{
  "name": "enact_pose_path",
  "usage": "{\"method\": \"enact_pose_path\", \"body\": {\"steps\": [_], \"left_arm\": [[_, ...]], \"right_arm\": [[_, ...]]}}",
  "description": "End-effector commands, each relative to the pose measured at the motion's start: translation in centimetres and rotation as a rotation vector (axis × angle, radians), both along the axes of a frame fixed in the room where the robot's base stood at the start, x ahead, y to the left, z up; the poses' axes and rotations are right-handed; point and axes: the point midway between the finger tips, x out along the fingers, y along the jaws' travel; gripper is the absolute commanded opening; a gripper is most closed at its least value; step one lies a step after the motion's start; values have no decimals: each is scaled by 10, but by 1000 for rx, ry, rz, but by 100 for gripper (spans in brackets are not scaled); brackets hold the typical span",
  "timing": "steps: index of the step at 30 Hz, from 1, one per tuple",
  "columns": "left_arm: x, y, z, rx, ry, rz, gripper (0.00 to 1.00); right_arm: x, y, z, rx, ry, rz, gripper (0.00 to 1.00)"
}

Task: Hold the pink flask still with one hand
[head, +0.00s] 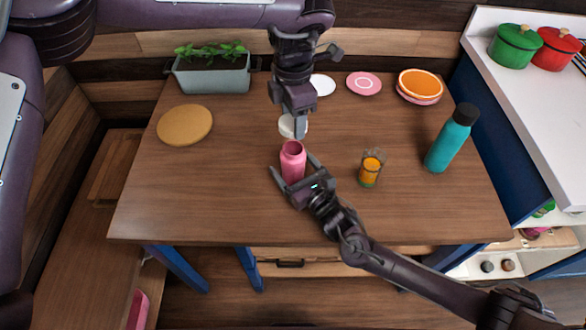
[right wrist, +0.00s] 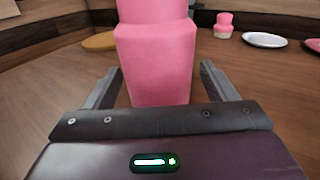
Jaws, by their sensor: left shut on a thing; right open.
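The pink flask (head: 293,165) stands upright on the wooden table, between the fingers of my right gripper (head: 293,176). That gripper is open, with a finger on either side of the flask. In the right wrist view the flask (right wrist: 157,60) fills the middle, with gaps to both fingers; its top is cut off. My left gripper (head: 300,132) points down just above and behind the flask's top. It is shut, seemingly on a white round piece (head: 286,126), which shows on both sides of its finger. Its other finger is hidden.
A teal bottle (head: 448,142) and a glass with orange contents (head: 370,168) stand to the right. Plates (head: 364,83), a planter (head: 212,74) and a tan round mat (head: 185,125) lie farther back. A small pink item (right wrist: 223,27) stands behind. The table's left front is clear.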

Motion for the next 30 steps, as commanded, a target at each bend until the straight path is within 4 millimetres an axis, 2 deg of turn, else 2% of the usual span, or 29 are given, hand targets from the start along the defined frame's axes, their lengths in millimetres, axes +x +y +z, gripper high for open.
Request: {"method": "enact_pose_path", "body": {"steps": [6,16,30], "left_arm": [[0,0,0,0,0,0,32],[0,0,0,0,0,0,32],[0,0,0,0,0,0,32]], "right_arm": [[15,10,0,0,0,0,79],[16,11,0,0,0,1,79],[16,11,0,0,0,0,17]]}}
